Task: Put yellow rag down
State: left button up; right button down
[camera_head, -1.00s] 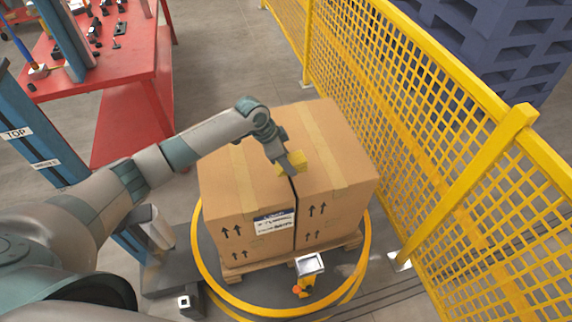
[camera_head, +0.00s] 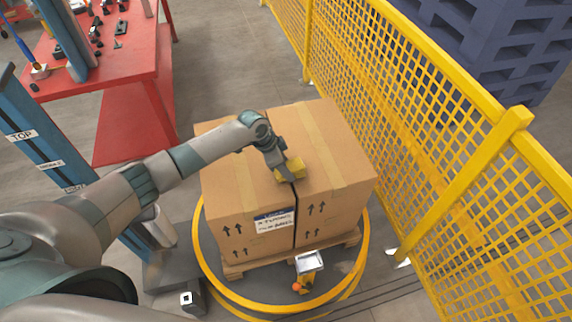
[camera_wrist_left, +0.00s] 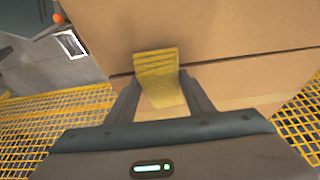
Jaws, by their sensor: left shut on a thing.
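The yellow rag (camera_head: 292,167) is in my left gripper (camera_head: 284,176), over the top of the cardboard boxes close to the seam between them. In the left wrist view the rag (camera_wrist_left: 157,63) sticks out from between the two fingers (camera_wrist_left: 158,83), with a box face behind it. The left gripper is shut on the rag. I cannot tell whether the rag touches the box top. My right gripper is in neither view.
The cardboard boxes (camera_head: 235,185) stand on a pallet inside a yellow ring (camera_head: 204,262). A yellow mesh fence (camera_head: 420,120) runs close along the right. A red workbench (camera_head: 125,62) with tools is at upper left. A blue post (camera_head: 45,150) stands at left.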

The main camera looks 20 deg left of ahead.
pick_arm(q)
jog(key=shift+f+b, duration=0.4)
jog(key=shift+f, duration=0.2)
jog(key=o, duration=1)
jog(key=shift+f, duration=0.1)
jog(key=shift+s, duration=0.15)
